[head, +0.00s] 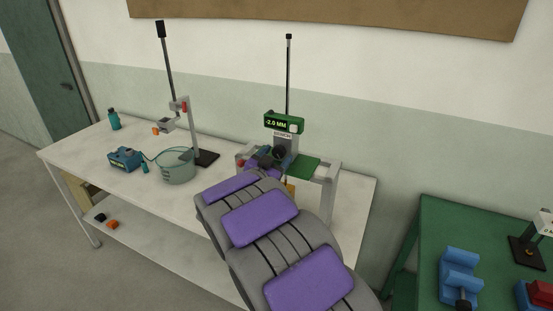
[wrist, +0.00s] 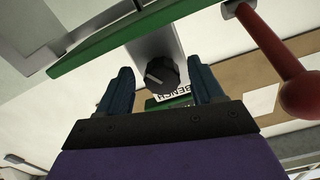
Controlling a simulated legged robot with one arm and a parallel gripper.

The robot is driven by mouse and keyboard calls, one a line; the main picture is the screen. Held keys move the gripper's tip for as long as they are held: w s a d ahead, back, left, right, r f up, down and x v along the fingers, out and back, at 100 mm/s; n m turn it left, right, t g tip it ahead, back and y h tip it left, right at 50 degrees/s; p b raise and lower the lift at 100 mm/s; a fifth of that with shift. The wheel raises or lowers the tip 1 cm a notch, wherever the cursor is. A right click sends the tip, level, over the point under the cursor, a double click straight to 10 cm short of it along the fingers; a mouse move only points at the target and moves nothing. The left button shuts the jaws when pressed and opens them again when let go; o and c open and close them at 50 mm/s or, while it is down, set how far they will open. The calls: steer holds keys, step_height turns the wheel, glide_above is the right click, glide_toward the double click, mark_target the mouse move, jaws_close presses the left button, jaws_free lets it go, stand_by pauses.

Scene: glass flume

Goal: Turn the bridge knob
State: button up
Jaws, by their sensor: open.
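The bridge knob (wrist: 163,75) is a dark round knob with a pale pointer line, on a grey upright in the wrist view. It also appears as a small dark knob (head: 281,151) below the display in the head view. My gripper (wrist: 161,69) is open, with one blue finger on each side of the knob in the picture. Gaps show between the fingers and the knob, and I cannot tell how far the fingertips reach along it. In the head view my purple and grey arm hides the lower front of the bridge.
A green display (head: 284,122) reading "-2.0 MM" tops the upright. A red-ended lever (wrist: 300,92) is close on the right in the wrist view; a green plate (wrist: 110,43) crosses behind. A beaker (head: 178,168) and blue box (head: 125,159) stand left on the white bench (head: 80,150).

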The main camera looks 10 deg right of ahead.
steer(key=shift+w+a, duration=0.15)
steer(key=shift+a, duration=0.05)
steer(key=shift+d, duration=0.25)
steer(key=c, duration=1.1)
steer(key=shift+o, duration=0.2)
steer(key=shift+r+n+p, duration=0.15)
steer(key=shift+n+p, duration=0.25)
steer(key=shift+p, duration=0.65)
